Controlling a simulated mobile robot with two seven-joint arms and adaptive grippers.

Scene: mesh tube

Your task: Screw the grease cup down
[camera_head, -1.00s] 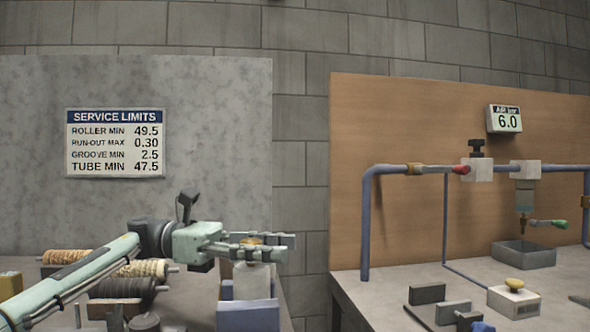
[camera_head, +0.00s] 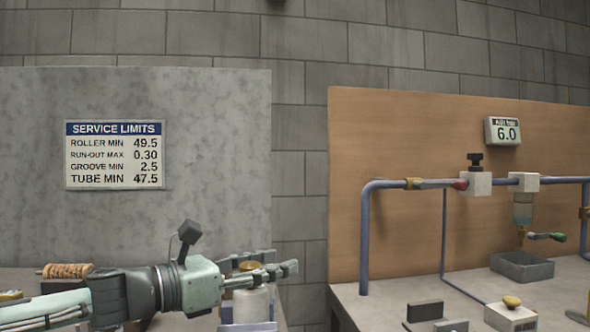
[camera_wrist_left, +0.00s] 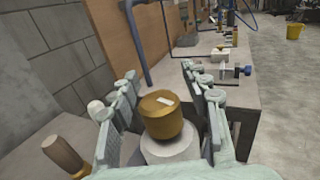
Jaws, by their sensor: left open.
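The grease cup, a brass-coloured round cap (camera_wrist_left: 162,115) with a small pale mark on top, sits upright on a pale grey cylinder (camera_wrist_left: 170,148) in the left wrist view. In the head view its brass top (camera_head: 246,265) shows behind and between the fingers, above the pale body (camera_head: 250,303). My left gripper (camera_head: 279,262) is open, with a finger on either side of the cap; it also shows in the left wrist view (camera_wrist_left: 163,92). Gaps show between cap and fingers in the wrist view. The cup's thread is hidden. My right gripper is out of view.
A wound roller (camera_head: 66,271) lies on the left bench. A service limits sign (camera_head: 115,155) hangs behind. A gap separates the benches.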

